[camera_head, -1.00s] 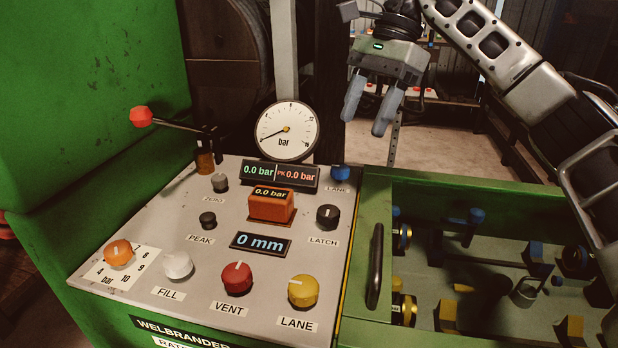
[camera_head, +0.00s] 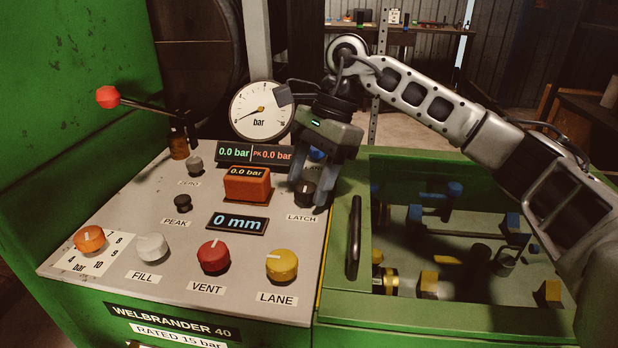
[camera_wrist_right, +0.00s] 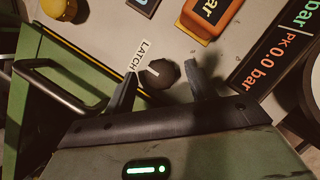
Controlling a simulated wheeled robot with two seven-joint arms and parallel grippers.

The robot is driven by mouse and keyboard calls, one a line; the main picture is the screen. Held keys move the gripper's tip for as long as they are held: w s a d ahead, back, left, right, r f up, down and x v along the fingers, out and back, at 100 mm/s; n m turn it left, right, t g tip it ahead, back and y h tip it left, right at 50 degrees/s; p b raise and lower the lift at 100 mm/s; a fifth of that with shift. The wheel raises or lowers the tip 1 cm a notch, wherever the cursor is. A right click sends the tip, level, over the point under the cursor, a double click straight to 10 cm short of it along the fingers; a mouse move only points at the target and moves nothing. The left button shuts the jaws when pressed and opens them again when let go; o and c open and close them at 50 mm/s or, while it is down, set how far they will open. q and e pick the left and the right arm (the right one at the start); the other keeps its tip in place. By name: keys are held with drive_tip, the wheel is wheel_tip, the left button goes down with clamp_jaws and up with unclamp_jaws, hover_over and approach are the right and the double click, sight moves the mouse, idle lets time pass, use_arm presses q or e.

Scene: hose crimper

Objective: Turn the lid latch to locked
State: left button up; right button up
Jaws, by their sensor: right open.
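The latch knob (camera_head: 306,188) is a small black round knob above the LATCH label (camera_head: 301,218) on the grey panel. It also shows in the right wrist view (camera_wrist_right: 161,74), with a pale mark on it. My right gripper (camera_head: 308,192) is open, pointing down at the panel, with one finger on each side of the knob. In the right wrist view its fingertips (camera_wrist_right: 161,68) flank the knob with visible gaps, and nothing is held. In the head view the fingers partly cover the knob. My left gripper is not in view.
A blue knob (camera_head: 316,154) sits just behind the right gripper. An orange display block (camera_head: 247,186) and the twin bar displays (camera_head: 234,152) stand left of it. A black handle (camera_head: 353,238) rises on the green frame at right. Yellow, red and white knobs line the panel front.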

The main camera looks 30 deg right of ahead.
drive_tip(key=shift+f, duration=0.1)
drive_tip(key=c, duration=1)
